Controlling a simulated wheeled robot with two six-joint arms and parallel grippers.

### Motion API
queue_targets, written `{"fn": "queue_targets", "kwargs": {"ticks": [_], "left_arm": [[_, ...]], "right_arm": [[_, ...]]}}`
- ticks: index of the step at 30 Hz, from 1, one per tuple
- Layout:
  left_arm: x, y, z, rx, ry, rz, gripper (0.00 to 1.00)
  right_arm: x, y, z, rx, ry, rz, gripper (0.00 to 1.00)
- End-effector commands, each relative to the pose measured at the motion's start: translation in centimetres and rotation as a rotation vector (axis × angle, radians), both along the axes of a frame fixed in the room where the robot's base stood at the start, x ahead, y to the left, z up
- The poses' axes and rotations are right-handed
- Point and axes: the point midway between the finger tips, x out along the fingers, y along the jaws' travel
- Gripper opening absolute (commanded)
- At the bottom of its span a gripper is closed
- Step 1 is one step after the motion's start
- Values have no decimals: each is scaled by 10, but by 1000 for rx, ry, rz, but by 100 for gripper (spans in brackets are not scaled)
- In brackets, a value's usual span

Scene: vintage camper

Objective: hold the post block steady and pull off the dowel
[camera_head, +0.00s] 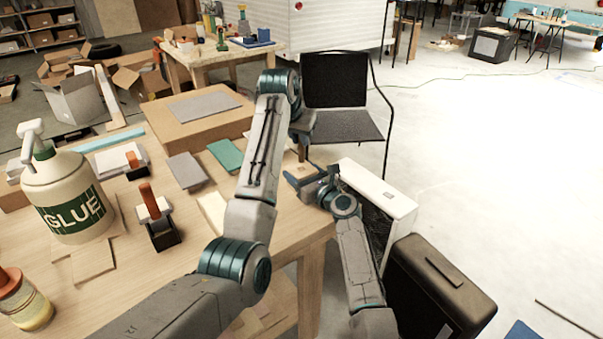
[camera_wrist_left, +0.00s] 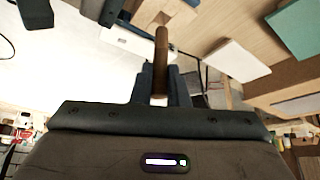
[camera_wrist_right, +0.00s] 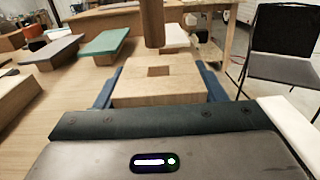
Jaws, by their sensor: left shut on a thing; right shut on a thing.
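The post block (camera_wrist_right: 160,88) is a pale wooden block with a square hole in its top, seen in the right wrist view. My right gripper (camera_head: 308,181) is shut on it, with a blue finger on each side. The brown dowel (camera_wrist_right: 152,22) stands upright above the block, its lower end clear of the hole. My left gripper (camera_head: 302,138) is shut on the dowel, which also shows in the left wrist view (camera_wrist_left: 161,60). In the head view the block and dowel are small and partly hidden by my grippers.
The wooden table (camera_head: 150,290) carries a glue bottle (camera_head: 68,195), a cardboard box (camera_head: 195,118), a green slab (camera_head: 226,154) and several other flat pieces. A white box (camera_head: 375,190), a dark case (camera_head: 437,290) and a black chair (camera_head: 335,80) stand beyond its right edge.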

Motion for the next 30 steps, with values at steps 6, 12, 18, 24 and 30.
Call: {"fn": "queue_targets", "kwargs": {"ticks": [6,12,18,24,30], "left_arm": [[0,0,13,0,1,0,0],[0,0,13,0,1,0,0],[0,0,13,0,1,0,0],[0,0,13,0,1,0,0],[0,0,13,0,1,0,0]], "right_arm": [[0,0,0,0,0,0,37],[0,0,0,0,0,0,66],[0,0,0,0,0,0,89],[0,0,0,0,0,0,89],[-12,-9,-1,0,-1,-2,89]]}}
